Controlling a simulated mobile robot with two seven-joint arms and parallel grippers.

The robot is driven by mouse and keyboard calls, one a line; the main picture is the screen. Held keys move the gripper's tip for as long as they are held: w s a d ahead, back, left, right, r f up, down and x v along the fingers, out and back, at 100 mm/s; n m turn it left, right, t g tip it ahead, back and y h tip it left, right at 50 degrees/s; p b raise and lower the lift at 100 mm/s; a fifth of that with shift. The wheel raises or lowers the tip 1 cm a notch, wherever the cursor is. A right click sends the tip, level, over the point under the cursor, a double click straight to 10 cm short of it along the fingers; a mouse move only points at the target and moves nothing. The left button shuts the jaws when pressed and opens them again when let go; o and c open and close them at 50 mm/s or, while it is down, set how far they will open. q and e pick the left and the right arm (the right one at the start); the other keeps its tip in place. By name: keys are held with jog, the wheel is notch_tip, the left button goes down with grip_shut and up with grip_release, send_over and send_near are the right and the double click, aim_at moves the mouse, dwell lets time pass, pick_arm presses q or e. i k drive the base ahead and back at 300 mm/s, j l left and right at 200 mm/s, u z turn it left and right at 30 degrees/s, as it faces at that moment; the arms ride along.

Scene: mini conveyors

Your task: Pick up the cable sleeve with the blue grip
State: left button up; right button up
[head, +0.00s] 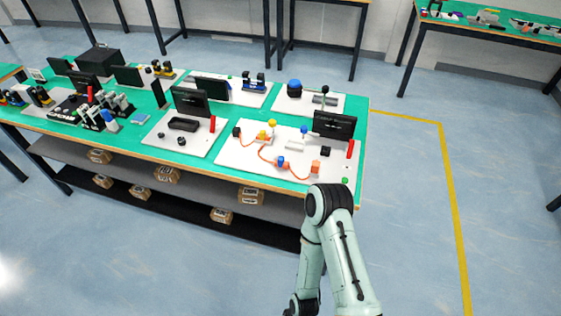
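On the nearest white board (235,157) an orange cable runs between small blocks. A small blue part (281,160) sits on the cable near an orange block (315,167) and looks like the blue grip. A yellow part (262,134) sits on the cable further left. A second blue piece (304,130) and a yellow piece (272,122) stand behind. The parts are too small to tell the sleeve's exact shape. One of my arms, apparently the right, rises at the bottom in front of the table's right end. Neither gripper can be seen.
The green-topped table (227,142) holds several other boards. A black screen (334,125) and a red cylinder (350,149) stand at the board's right side. Cardboard boxes (221,215) lie on the lower shelves. The floor (410,200) to the right is clear.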

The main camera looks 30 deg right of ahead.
aim_at(279, 162)
jog(key=z, duration=1.35)
jog(key=l, duration=0.25)
jog(key=i+l, duration=0.15)
jog(key=k+l+z, duration=0.05)
jog(key=l, duration=0.05)
